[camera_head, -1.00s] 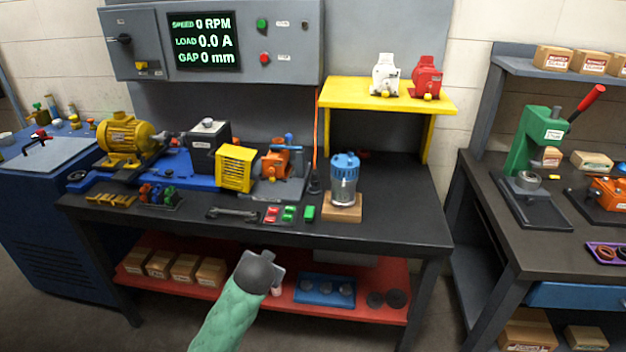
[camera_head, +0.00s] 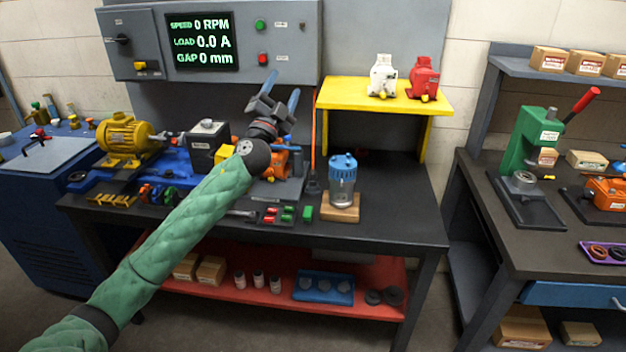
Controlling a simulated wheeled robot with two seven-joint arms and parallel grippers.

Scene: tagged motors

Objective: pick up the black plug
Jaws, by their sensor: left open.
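The black plug (camera_head: 313,187) stands on the dark bench top (camera_head: 400,205), at the lower end of a thin orange cord (camera_head: 313,130), just left of the blue-topped clear cylinder. My left gripper (camera_head: 281,88) is raised in front of the grey panel, above and to the left of the plug in the picture. Its two blue fingers are spread apart with nothing between them, clear of the plug. My right gripper is out of view.
The blue-topped cylinder (camera_head: 342,180) stands on a wooden block right of the plug. A yellow shelf (camera_head: 385,95) bears a white and a red item. A yellow motor (camera_head: 122,135) stands at left. My left arm hides part of the bench. The bench's right end is clear.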

